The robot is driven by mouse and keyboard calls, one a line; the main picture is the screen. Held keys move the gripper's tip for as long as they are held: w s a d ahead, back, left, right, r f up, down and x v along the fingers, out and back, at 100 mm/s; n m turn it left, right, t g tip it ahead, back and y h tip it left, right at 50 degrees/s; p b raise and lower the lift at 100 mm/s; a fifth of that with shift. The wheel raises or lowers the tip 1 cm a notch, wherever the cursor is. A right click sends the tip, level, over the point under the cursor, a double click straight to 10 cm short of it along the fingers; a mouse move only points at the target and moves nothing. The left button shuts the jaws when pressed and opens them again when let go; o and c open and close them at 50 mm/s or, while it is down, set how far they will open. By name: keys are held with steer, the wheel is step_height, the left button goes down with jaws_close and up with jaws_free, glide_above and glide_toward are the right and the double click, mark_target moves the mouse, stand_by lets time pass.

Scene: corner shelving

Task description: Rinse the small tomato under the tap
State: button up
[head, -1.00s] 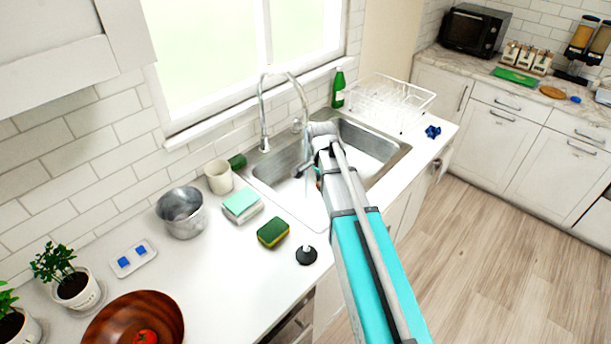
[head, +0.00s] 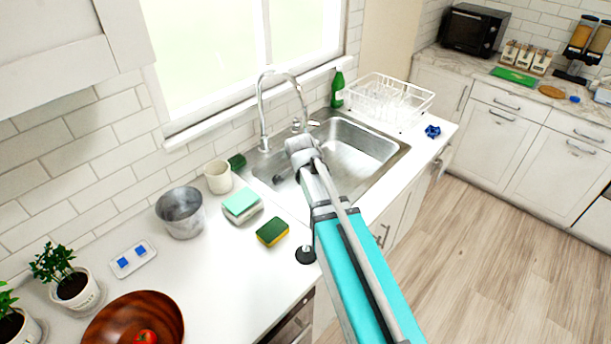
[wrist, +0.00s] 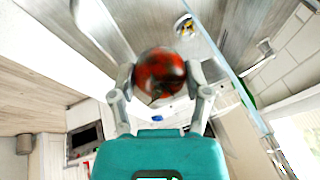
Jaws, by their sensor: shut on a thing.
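My gripper (wrist: 160,84) is shut on a small red tomato (wrist: 158,68) with dark patches, one finger on each side, in the wrist view. In the head view my arm reaches over the sink (head: 345,158), and its wrist hides the tomato and most of the gripper. The curved tap (head: 262,105) stands behind the sink, its spout end close to my wrist. I cannot tell whether water runs or touches the tomato. Another red tomato (head: 145,337) sits in the wooden bowl (head: 105,322) at the lower left.
A white dish rack (head: 395,97) and a green bottle (head: 338,88) stand beyond the sink. A metal pot (head: 181,212), a mug (head: 218,177) and a green-yellow sponge (head: 272,232) stand left of it. A black stopper (head: 305,255) lies near the front edge.

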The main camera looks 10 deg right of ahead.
steer(key=shift+w, duration=0.15)
steer(key=w+d+f+b, duration=0.1)
steer(key=w+d, duration=0.1)
steer(key=w, duration=0.4)
steer(key=w+d+f+b, duration=0.1)
steer(key=w+f, duration=0.1)
steer(key=w, duration=0.5)
steer(key=shift+d+b, duration=0.4)
stand_by(0.7)
steer(key=shift+w, duration=0.1)
steer(key=shift+d, duration=0.25)
stand_by(0.5)
steer(key=shift+d, duration=0.3)
steer(key=shift+s, duration=0.3)
stand_by(0.3)
steer(key=s+a, duration=0.2)
steer(key=s, duration=0.5)
steer(key=shift+s, duration=0.25)
stand_by(0.7)
steer(key=shift+r, duration=0.1)
stand_by(1.4)
